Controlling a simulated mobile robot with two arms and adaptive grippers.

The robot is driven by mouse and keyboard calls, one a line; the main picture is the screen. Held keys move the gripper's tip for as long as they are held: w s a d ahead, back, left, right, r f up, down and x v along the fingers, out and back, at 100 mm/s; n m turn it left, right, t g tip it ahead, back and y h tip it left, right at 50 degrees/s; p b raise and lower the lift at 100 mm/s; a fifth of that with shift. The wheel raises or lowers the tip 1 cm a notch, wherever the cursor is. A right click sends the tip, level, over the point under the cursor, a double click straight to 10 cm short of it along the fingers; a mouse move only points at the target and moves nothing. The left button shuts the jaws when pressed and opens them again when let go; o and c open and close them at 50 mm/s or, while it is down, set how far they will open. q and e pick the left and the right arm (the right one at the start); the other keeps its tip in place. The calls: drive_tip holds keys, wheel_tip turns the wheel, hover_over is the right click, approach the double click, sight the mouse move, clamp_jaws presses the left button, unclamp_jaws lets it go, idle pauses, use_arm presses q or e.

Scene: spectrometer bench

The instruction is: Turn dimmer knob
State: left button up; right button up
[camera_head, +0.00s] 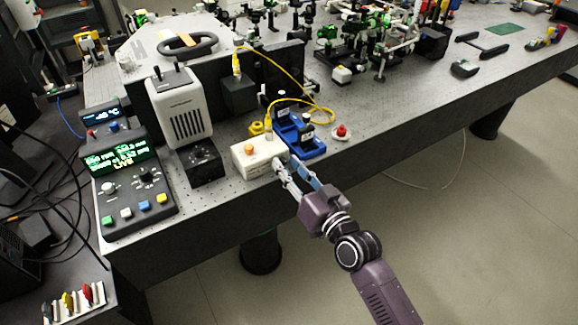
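A small white box (252,163) with an orange button (248,149) on top sits near the front edge of the bench. My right gripper (286,165) reaches in from the lower right to the right end of this box. Its two fingers are apart, with a gap between them. The fingertips are at or very near the box's end; I cannot tell whether they touch it. Any knob on that end is hidden or too small to make out. A black box (203,165) with a dial on top stands to the left. My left gripper is not in view.
A blue tray (306,153) with black parts lies just behind my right gripper. A control console (128,185) with a green display stands at the left. A yellow cable (300,73) loops behind.

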drive_tip(key=shift+s, duration=0.1)
drive_tip(key=v, duration=1.2)
drive_tip(key=d+f+g+h, duration=0.2)
drive_tip(key=d+f, duration=0.1)
drive_tip(key=f, duration=0.8)
drive_tip(key=d+f+g+h, duration=0.1)
drive_tip(key=d+f+h, duration=0.15)
drive_tip(key=f, duration=0.85)
drive_tip(key=s+d+f+m+g+h, duration=0.1)
drive_tip(key=s+d+f+g, duration=0.2)
drive_tip(key=f, duration=0.6)
drive_tip(key=s+d+f+g+h, duration=0.1)
drive_tip(key=s+d+f, duration=0.2)
drive_tip(key=s+f, duration=0.35)
drive_tip(key=s+d+f+g, duration=0.1)
drive_tip(key=s+f+g, duration=0.1)
drive_tip(key=s+f, duration=0.5)
drive_tip(key=s+d+f+g+h, duration=0.1)
drive_tip(key=s+f, duration=0.6)
drive_tip(key=s, duration=0.7)
drive_tip(key=s+d+f+g+h, duration=0.1)
drive_tip(key=s+d+f+g, duration=0.2)
drive_tip(key=s+f, duration=0.4)
drive_tip(key=s+g, duration=0.1)
drive_tip(key=s, duration=0.2)
drive_tip(key=shift+s+f+n+g, duration=0.3)
drive_tip(key=shift+s+n, duration=0.05)
drive_tip(key=shift+n, duration=0.05)
